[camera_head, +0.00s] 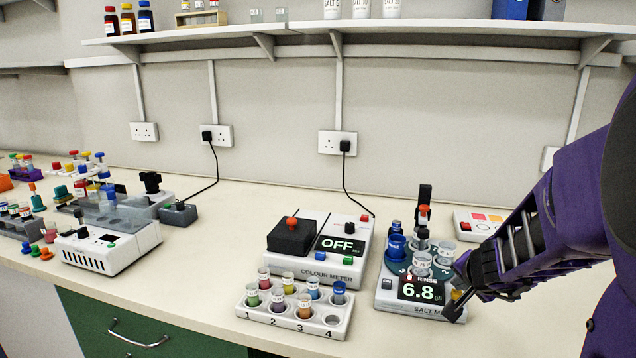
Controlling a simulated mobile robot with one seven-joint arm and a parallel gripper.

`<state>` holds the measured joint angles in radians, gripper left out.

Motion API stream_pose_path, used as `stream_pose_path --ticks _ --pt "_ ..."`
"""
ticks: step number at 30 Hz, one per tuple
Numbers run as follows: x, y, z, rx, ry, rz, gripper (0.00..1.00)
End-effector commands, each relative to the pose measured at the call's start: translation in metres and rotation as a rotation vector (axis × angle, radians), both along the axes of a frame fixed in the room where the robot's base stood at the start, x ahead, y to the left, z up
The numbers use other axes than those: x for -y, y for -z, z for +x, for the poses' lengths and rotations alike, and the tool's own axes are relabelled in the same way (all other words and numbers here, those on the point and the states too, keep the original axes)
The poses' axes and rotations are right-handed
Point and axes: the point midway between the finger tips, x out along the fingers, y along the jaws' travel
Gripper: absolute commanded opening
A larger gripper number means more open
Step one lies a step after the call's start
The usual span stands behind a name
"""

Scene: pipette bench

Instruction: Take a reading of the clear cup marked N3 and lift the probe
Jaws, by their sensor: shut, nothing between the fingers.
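The salt meter (388,296) stands at the right of the bench, its display (420,290) lit at 6.8. Several clear cups stand on its blue turntable, one at the front (422,261); their marks are too small to read, so I cannot tell which is N3. A dark upright with an orange-red knob (424,210), apparently the probe holder, rises behind the cups; the probe tip is hidden.
The colour meter (300,262), reading OFF, stands left of the salt meter. A white rack (256,316) of coloured tubes is in front of it. A white box with coloured patches (463,217) lies behind my arm.

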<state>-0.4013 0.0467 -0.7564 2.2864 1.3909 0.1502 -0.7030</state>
Motion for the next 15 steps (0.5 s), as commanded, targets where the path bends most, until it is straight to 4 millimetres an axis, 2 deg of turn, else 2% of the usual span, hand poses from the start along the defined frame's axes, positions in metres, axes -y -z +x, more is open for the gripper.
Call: stream_pose_path --ticks 5,15 --pt "0.0005 -0.0128 0.0001 0.001 0.001 0.0 0.0" --pt "0.0003 -0.0138 0.0002 0.001 0.001 -0.001 0.0"
